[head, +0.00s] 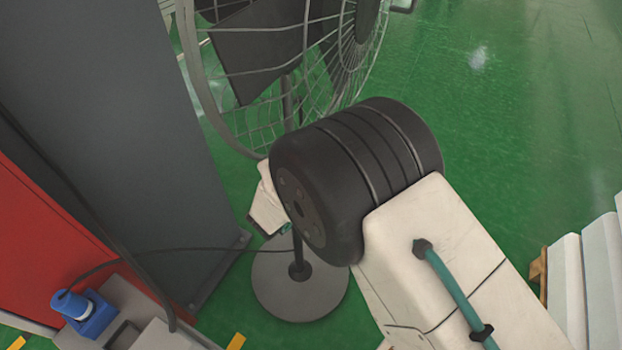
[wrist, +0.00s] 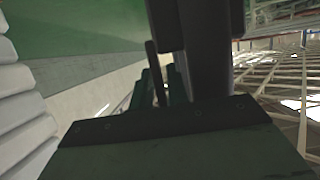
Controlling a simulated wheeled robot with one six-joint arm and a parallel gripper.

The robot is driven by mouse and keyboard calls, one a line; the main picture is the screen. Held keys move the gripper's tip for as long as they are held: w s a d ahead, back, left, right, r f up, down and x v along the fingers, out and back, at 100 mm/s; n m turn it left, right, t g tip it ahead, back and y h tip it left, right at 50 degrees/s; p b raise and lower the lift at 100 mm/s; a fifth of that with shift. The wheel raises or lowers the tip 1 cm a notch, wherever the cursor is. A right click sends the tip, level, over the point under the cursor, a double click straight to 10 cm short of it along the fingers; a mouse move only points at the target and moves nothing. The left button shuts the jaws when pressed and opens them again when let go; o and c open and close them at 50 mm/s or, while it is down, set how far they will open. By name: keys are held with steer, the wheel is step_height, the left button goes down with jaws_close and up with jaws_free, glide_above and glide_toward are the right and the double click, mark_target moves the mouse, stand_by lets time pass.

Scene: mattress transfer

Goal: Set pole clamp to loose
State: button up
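A floor fan (head: 270,50) stands on a thin dark pole (head: 297,245) with a round grey base (head: 300,290). My arm hides the middle of the pole, and I cannot make out the pole clamp in the head view. In the wrist view, a thick dark upright part (wrist: 205,50), which looks like the pole or its clamp, comes down close in front of my gripper (wrist: 160,88). A thinner dark bar beside it may be a clamp lever. The narrow green fingers are dark and partly hidden, so their opening and any contact are unclear.
A grey panel (head: 120,120) and a red cabinet (head: 40,240) stand at the left, with a blue device (head: 83,312) and a cable near them. White stacked slabs (head: 595,275) are at the right. Green floor (head: 510,120) is clear at the upper right.

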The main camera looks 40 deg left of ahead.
steer(key=v, duration=0.7)
steer(key=shift+s, duration=0.35)
steer(key=shift+d+r, duration=0.1)
steer(key=shift+r, duration=0.05)
